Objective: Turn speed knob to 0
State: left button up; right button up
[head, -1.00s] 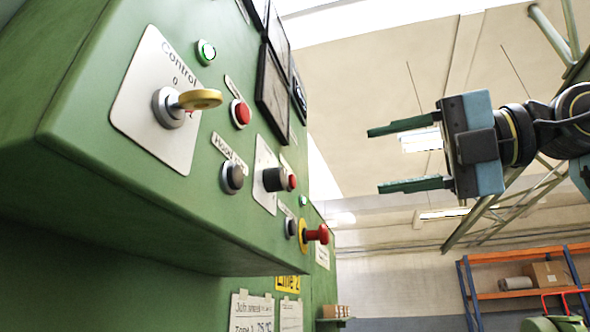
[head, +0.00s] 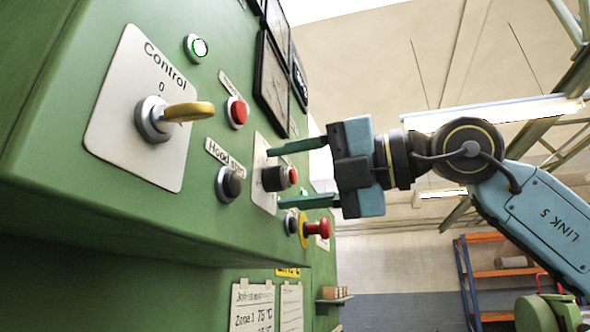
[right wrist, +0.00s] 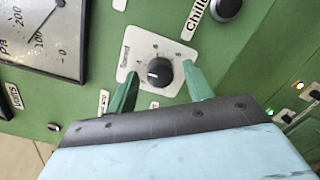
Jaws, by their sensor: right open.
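The black round knob (head: 272,179) sits on a white plate on the green control panel. In the right wrist view the same knob (right wrist: 159,72) shows a white pointer mark on its face; the plate's small lettering is hard to read. My right gripper (head: 276,177) is open, with one green finger above and one below the knob in the head view. In the right wrist view the fingers lie on either side of the knob, with gaps visible. I cannot tell whether either finger touches it. My left gripper is not in view.
A yellow key switch (head: 187,112), a red button (head: 237,112), a dark Hood button (head: 229,184) and a red emergency stop (head: 317,229) stick out nearby. A gauge (right wrist: 40,35) is beside the plate in the wrist view.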

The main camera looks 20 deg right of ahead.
jog(key=shift+c, duration=0.4)
jog(key=c, duration=0.9)
